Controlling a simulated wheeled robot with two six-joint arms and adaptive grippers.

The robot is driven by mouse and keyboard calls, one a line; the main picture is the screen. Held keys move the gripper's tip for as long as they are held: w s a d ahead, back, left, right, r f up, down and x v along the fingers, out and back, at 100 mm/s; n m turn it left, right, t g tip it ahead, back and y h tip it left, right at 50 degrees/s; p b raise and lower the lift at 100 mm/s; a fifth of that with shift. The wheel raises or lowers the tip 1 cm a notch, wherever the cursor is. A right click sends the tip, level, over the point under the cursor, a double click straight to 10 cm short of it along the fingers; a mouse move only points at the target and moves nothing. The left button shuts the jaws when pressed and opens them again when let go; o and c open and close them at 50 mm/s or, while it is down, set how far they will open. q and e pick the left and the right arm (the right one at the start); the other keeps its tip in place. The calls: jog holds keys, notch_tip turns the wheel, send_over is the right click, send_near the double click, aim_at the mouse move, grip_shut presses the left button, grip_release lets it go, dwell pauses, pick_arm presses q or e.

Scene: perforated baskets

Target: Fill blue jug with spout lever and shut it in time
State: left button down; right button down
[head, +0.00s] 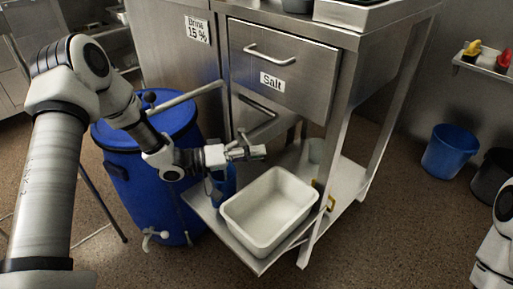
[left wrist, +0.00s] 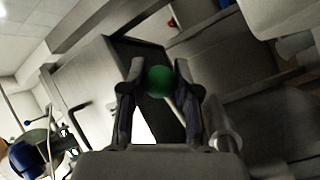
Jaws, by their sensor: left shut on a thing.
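My left gripper (head: 250,152) reaches in from the left, in front of the steel cabinet under the drawer marked Salt. In the left wrist view a round green knob (left wrist: 159,80) sits between its two fingers (left wrist: 161,92), which are shut on it. The head view hides this knob behind the gripper. The blue jug (head: 224,183) stands on the low steel shelf below my left gripper, partly covered by the wrist. Its inside and fill level cannot be seen. A bare metal bar or spout (head: 265,130) shows just above the gripper. My right gripper is not in view.
A white tub (head: 268,238) stands on the low shelf, right of the jug. A large blue barrel (head: 135,190) with a white tap (head: 154,236) stands left. A blue bucket (head: 450,150) and a dark one (head: 493,178) stand at right. Open floor lies in front.

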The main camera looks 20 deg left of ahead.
pick_arm(q)
jog(key=c, duration=0.8)
grip_release()
jog(key=shift+a, duration=0.15)
jog(key=v, duration=1.1)
jog(key=shift+s+a, duration=0.25)
jog(key=shift+a, duration=0.05)
